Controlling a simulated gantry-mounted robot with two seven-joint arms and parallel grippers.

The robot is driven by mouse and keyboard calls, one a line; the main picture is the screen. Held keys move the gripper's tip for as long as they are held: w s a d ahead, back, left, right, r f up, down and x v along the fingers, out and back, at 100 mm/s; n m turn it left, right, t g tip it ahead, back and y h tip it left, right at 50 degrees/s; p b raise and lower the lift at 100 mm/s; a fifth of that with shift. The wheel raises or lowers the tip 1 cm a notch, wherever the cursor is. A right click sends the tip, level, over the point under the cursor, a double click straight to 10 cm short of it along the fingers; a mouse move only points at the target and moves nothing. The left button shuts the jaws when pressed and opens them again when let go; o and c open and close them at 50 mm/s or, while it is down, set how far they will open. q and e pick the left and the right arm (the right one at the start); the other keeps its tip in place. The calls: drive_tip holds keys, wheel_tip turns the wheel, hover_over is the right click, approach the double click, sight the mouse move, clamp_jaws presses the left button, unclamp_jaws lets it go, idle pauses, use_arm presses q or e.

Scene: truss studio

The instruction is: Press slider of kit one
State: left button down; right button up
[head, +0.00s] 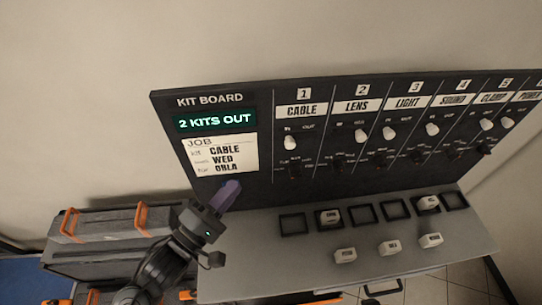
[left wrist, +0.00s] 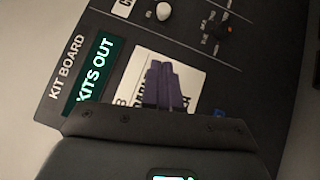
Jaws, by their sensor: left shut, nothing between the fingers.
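The black kit board (head: 262,185) stands upright with numbered columns. Column one is labelled CABLE (head: 302,110). Its slider has a white knob (head: 290,142) at the left end, on the IN side; the knob also shows in the left wrist view (left wrist: 164,11). A black knob (head: 295,170) sits below it. My left gripper (head: 230,195) is shut and empty, its purple fingers in front of the board just below the job card (head: 222,155), left of and lower than the slider. The fingers cover part of the card in the left wrist view (left wrist: 166,84). My right gripper is out of view.
A green display (head: 215,120) reads 2 KITS OUT. The grey shelf (head: 260,250) below the board has several square slots, some holding white tags, and loose white tags (head: 345,255) at its front. Dark cases with orange handles (head: 141,217) stand at the left.

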use_arm(q)
drive_tip(key=p, duration=0.3)
approach(286, 141)
drive_tip(key=w+d, duration=0.2)
drive_tip(key=w, duration=0.3)
drive_tip(key=shift+w+d+f+p, duration=0.1)
drive_tip(key=shift+d+p, duration=0.2)
drive_tip(key=shift+d, duration=0.15)
